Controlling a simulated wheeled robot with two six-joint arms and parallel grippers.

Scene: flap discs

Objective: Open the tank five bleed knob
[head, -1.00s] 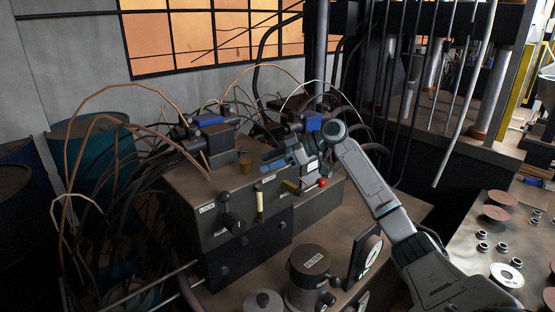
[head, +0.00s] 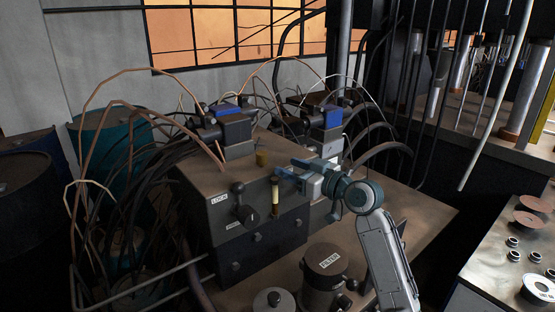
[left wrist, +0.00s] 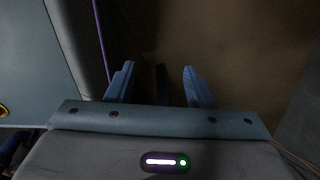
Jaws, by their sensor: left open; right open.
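A dark valve block (head: 205,180) stands on the bench in the middle of the head view. Its front carries a black lever knob (head: 241,212) near a "LOCK" label, and smaller dark knobs (head: 257,237) below. I cannot tell which knob, if any, belongs to tank five. My right gripper (head: 289,170), with blue fingers, is open at the block's upper right, close to the pale sight tube (head: 275,199); contact is unclear. My left gripper (left wrist: 159,70) is open and empty in the left wrist view, over a dim brown surface.
A canister labelled "FILTER" (head: 322,285) stands in front of the block. Hoses and copper pipes crowd the left, before teal drums (head: 113,140). A table with discs and rings (head: 475,270) is at the right.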

